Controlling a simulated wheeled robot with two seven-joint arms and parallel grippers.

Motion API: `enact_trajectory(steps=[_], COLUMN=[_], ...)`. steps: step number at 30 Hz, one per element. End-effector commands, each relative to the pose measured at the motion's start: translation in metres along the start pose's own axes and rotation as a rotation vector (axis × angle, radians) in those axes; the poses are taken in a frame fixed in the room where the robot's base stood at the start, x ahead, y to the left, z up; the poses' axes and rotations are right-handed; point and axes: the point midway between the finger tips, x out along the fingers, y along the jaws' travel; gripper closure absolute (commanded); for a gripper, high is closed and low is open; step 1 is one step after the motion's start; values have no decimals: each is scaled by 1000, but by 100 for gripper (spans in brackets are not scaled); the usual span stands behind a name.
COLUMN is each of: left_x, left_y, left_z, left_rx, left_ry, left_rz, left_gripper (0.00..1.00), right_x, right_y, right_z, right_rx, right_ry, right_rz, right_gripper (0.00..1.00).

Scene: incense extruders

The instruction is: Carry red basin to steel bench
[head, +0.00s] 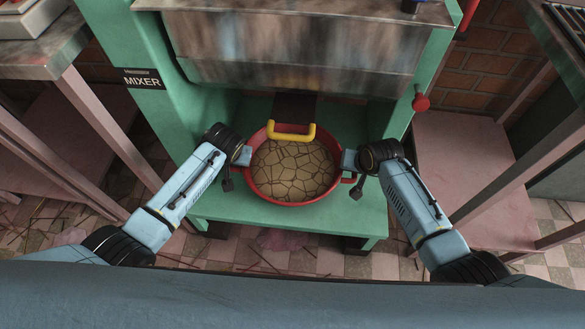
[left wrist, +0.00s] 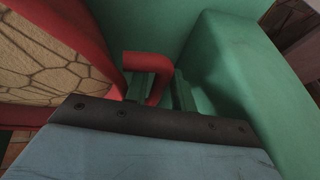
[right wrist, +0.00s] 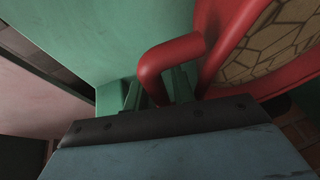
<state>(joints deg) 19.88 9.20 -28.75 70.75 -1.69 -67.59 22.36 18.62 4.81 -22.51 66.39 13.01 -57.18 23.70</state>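The red basin (head: 247,173) sits upright in the green mixer's lower opening. It holds a tan, cracked-looking mass (head: 292,170). My left gripper (head: 240,162) is at the basin's left handle, and my right gripper (head: 350,165) is at its right handle. In the left wrist view the red handle (left wrist: 150,64) passes between the fingers, which look closed against it. In the right wrist view the other handle (right wrist: 165,58) lies between the fingers in the same way. The fingertips are partly hidden by the handles. The steel bench cannot be identified for certain; a metal-topped table (head: 45,52) stands at upper left.
The green mixer (head: 150,110) frames the basin on both sides, with a metal drum above and a yellow handle (head: 291,133) over the basin's back rim. A red knob (head: 421,102) sticks out at right. Another table (head: 555,40) stands at right. Tiled floor shows in front.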

Motion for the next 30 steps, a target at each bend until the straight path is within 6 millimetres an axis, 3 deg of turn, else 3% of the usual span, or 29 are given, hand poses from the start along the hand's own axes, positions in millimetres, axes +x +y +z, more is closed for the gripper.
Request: enact_trajectory(steps=[3, 9, 30], left_x=[0, 0, 0], left_y=[0, 0, 0], left_z=[0, 0, 0], left_rx=[0, 0, 0], left_ry=[0, 0, -1], left_rz=[0, 0, 0], left_gripper=[78, 100, 100], right_x=[0, 0, 0], right_y=[0, 0, 0], right_z=[0, 0, 0], right_rx=[0, 0, 0], right_ry=[0, 0, -1], right_rz=[0, 0, 0], right_gripper=[77, 100, 100])
